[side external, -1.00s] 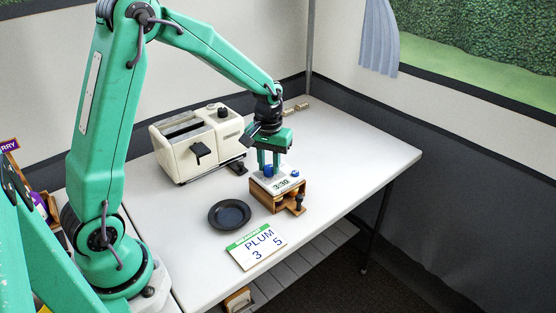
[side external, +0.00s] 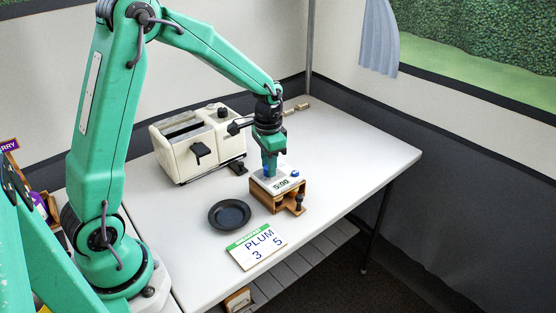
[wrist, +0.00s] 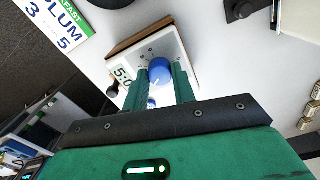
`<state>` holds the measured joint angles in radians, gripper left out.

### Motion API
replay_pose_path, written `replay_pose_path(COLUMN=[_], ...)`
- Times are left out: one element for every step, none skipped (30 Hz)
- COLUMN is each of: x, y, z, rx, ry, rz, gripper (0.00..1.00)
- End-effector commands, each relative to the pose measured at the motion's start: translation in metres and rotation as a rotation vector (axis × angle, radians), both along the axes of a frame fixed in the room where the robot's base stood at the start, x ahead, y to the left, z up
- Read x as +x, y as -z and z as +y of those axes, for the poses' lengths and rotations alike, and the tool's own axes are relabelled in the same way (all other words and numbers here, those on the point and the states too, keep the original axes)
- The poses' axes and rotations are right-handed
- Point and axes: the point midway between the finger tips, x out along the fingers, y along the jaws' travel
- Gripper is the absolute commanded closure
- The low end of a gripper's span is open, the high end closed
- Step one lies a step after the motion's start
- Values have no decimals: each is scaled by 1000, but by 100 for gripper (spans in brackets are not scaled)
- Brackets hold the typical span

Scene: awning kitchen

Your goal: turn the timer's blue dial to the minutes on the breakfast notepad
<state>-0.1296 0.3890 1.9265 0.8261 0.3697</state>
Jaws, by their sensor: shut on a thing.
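In the side view my gripper (side external: 268,172) mostly hides the dial.
A cream toaster (side external: 196,142) stands behind and left of the timer. A dark round plate (side external: 229,214) lies between the timer and my base. A small blue button (side external: 295,173) sits on the timer's top. The table's right side is clear.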

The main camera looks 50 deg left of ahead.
Motion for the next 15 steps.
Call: replay_pose_path(x=[0, 0, 0, 0, 0, 0, 0, 0, 0, 0, 0, 0, 0, 0, 0], y=[-1, -1, -1, -1, -1, -1, -1, -1, -1, -1, -1, -1, -1, -1, -1], z=[0, 0, 0, 0, 0, 0, 0, 0, 0, 0, 0, 0, 0, 0, 0], rx=[0, 0, 0, 0, 0, 0, 0, 0, 0, 0, 0, 0, 0, 0, 0], ry=[10, 15, 19, 21, 22, 23, 24, 24, 23, 23, 23, 23, 23, 23, 23], rz=[0, 0, 0, 0, 0, 0, 0, 0, 0, 0, 0, 0, 0, 0, 0], gripper=[97, 97, 97, 97, 97, 97, 97, 97, 97, 97, 97, 97, 97, 97, 70])
